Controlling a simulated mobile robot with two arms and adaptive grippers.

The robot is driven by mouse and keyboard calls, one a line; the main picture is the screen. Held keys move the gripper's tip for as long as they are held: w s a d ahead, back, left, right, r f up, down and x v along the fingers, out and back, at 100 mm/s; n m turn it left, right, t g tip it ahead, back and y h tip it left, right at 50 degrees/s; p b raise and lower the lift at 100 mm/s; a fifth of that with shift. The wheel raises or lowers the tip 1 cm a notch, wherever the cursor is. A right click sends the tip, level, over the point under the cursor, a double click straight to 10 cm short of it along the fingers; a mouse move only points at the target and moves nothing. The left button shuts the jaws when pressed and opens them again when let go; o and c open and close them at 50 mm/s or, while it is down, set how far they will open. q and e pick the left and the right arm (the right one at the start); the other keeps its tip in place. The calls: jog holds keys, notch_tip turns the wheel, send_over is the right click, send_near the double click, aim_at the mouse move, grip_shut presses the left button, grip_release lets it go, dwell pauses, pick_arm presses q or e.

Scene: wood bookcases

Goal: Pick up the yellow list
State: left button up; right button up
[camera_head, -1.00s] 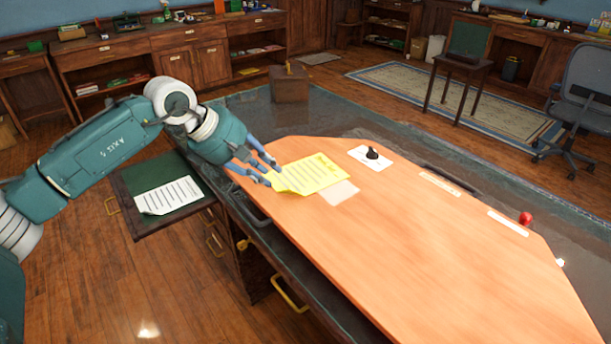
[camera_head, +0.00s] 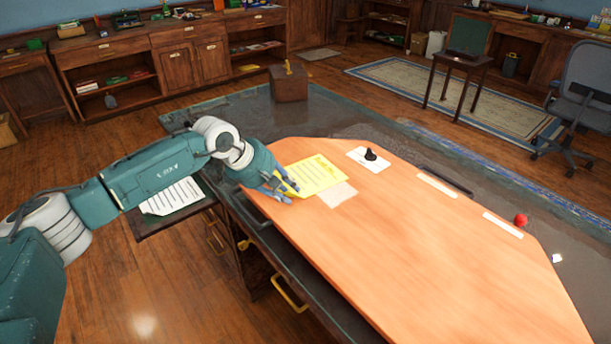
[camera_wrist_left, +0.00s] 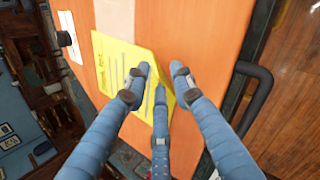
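The yellow list (camera_head: 318,174) is a sheet with dark text lying on the orange tabletop (camera_head: 420,245), near its left edge. It also shows in the left wrist view (camera_wrist_left: 118,62), where its edge near the fingers looks bent. My left gripper (camera_head: 287,187) is at the sheet's near left edge, low over the tabletop. In the left wrist view, two fingers of my left gripper (camera_wrist_left: 161,82) are apart, with the third finger between and below them, over the sheet's edge. Whether they pinch the paper is unclear. My right gripper is not in view.
A white written sheet (camera_head: 172,197) lies on a lower dark surface at the left. A black knob on a white plate (camera_head: 370,155) and a red ball (camera_head: 520,220) sit farther right. The tabletop's front half is clear.

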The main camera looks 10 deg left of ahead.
pick_arm(q)
grip_shut()
